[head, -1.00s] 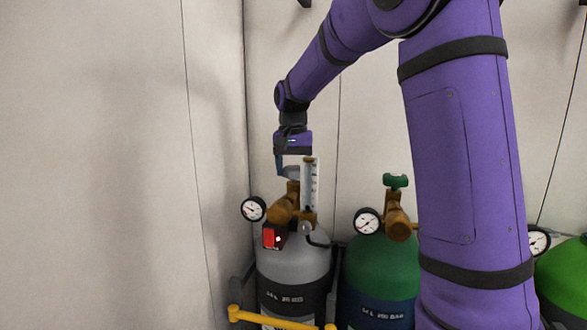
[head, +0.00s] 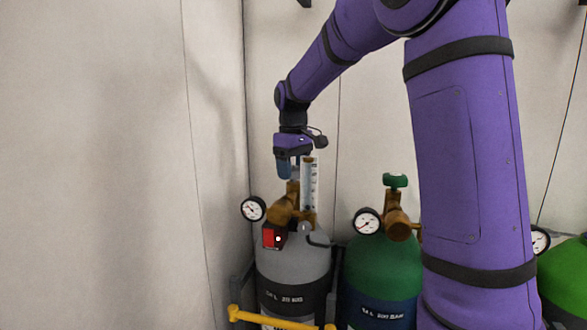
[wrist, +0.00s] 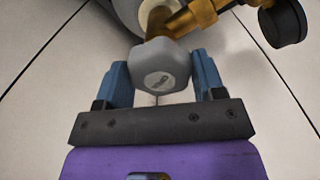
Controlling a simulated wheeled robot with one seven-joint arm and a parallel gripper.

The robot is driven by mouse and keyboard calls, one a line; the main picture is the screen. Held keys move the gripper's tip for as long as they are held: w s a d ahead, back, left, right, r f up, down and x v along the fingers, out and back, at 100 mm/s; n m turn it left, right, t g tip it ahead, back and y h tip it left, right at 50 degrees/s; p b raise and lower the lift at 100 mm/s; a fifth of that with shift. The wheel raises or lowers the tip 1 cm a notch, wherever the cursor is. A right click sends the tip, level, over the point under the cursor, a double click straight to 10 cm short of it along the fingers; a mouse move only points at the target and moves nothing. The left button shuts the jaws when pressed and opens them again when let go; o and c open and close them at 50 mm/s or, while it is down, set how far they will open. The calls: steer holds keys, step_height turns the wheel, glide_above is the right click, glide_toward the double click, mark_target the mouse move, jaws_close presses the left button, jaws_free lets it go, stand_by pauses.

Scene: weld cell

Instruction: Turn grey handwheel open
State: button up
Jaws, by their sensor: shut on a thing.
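The grey handwheel (wrist: 160,66) sits on the brass valve on top of the grey cylinder (head: 293,262). In the wrist view it lies between the two blue fingers of my gripper (wrist: 161,76), and a mark shows on its top face. My gripper is shut on the handwheel, one finger on each side. In the head view my gripper (head: 293,167) points down over the valve, and its fingers mostly hide the handwheel.
A clear flow tube (head: 309,185) stands close to the right of my fingers. A gauge (head: 253,209) and a red box (head: 273,236) are on the grey cylinder. A green cylinder (head: 380,265) with a green handwheel (head: 395,181) stands to the right. A yellow bar (head: 270,319) runs in front.

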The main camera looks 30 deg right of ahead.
mark_target(293, 167)
steer(key=shift+n, duration=1)
steer(key=o, duration=0.9)
step_height(293, 167, up, 11)
steer(key=shift+a+f, duration=0.1)
